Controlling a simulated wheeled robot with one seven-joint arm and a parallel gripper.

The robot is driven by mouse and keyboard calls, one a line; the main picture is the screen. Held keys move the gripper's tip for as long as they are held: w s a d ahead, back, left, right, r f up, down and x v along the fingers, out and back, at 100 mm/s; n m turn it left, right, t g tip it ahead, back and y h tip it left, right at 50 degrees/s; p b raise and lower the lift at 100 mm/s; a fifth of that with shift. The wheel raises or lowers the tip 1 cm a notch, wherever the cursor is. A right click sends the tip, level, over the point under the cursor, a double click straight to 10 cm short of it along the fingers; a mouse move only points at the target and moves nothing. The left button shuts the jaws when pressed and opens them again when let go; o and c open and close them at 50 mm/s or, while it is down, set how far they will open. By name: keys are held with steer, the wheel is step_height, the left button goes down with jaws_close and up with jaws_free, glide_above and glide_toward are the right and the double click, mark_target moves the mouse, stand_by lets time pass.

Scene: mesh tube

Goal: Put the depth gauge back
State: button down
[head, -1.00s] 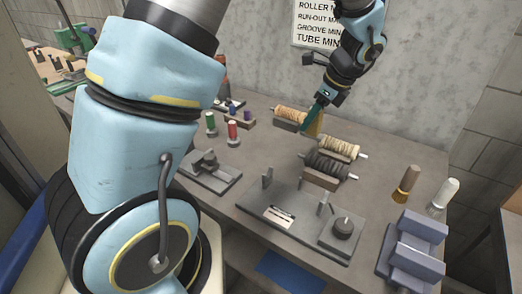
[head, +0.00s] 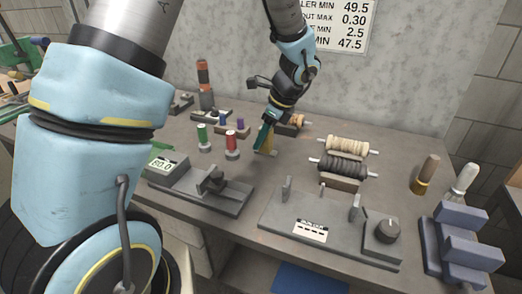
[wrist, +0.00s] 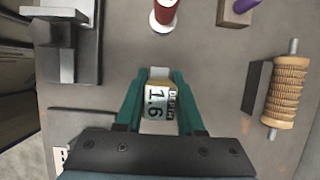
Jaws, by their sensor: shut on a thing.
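My gripper (head: 265,139) has green fingers and hangs above the bench, left of the pale roller at the back. In the wrist view my gripper (wrist: 158,88) is shut on the depth gauge (wrist: 157,102), a small yellowish body with a display that reads 1.6. In the head view the gauge (head: 271,143) shows as a tan-yellow piece beside the green fingers. I cannot tell whether its lower end touches the bench. No empty holder for it can be told for certain.
A red-topped post (head: 231,144) and a green-topped post (head: 203,138) stand left of my gripper. A purple-peg block (head: 238,126) is behind. Rollers (head: 347,145) lie to the right. A grey fixture (head: 215,187) and a long dial fixture (head: 320,228) are in front.

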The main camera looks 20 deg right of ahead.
mark_target(264, 148)
steer(key=shift+f+p, duration=0.4)
steer(key=shift+f, duration=1.8)
steer(key=shift+f, duration=0.1)
steer(key=c, duration=0.5)
jaws_free()
steer(key=shift+r, duration=0.25)
steer(key=shift+s+d+r, duration=0.1)
steer(key=shift+d+r, duration=0.1)
steer(key=shift+r, duration=0.05)
steer(key=b+v, duration=0.3)
steer(key=v, duration=0.8)
steer(key=shift+a+r, duration=0.15)
